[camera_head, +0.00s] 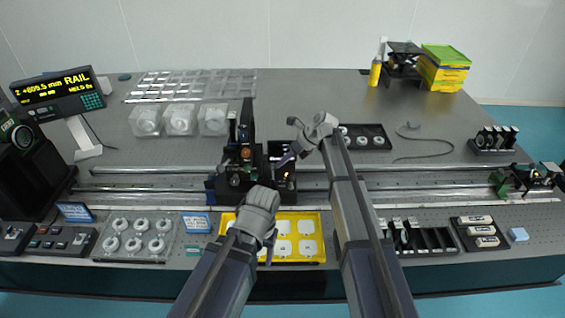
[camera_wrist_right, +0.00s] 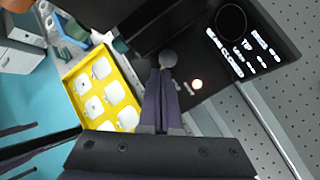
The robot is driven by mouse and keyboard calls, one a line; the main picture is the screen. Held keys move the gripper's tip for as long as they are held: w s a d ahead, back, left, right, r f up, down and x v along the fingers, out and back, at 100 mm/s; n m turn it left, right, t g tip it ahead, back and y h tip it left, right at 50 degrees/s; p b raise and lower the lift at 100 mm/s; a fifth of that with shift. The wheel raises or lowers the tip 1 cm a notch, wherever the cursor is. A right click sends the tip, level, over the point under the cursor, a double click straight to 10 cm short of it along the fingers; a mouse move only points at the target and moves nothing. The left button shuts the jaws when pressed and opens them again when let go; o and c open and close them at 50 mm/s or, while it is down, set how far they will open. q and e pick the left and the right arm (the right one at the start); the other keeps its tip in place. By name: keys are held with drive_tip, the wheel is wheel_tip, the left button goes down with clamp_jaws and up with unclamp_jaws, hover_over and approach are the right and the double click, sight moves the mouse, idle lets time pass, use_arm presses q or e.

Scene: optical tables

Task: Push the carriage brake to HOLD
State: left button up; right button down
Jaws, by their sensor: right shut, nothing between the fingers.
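The black carriage (camera_head: 237,184) sits on the long rail in the middle of the table. In the right wrist view its dark top (camera_wrist_right: 205,55) carries white lettering too small to read surely, a glowing round light (camera_wrist_right: 197,84) and a grey round knob (camera_wrist_right: 168,58), which looks like the brake's. My right gripper (camera_head: 281,161) is over the carriage's right part, shut and empty. In the right wrist view its fingertips (camera_wrist_right: 166,73) are right at the knob; I cannot tell whether they touch. My left gripper (camera_head: 268,250) hangs over the yellow tray; its fingers are unclear.
The yellow tray (camera_head: 322,250) with white square pieces lies in front of the carriage. A display (camera_head: 58,92) reading RAIL stands at the left. The rail (camera_head: 420,190) is clear to the right, up to a green-and-black device (camera_head: 505,185). A black tray (camera_head: 378,130) lies behind.

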drive_tip(key=shift+r, duration=0.25)
drive_tip(key=d+r+p, duration=0.1)
drive_tip(key=d, duration=0.1)
drive_tip(key=s+d+r+p, duration=0.1)
drive_tip(key=d+r+p, duration=0.1)
drive_tip(key=shift+s, duration=0.15)
drive_tip(key=w+d+r+p, duration=0.2)
drive_tip(key=d+r+p, duration=0.3)
drive_tip(key=r+p, duration=0.1)
drive_tip(key=shift+w+r+p, duration=0.25)
drive_tip(key=shift+p, duration=0.05)
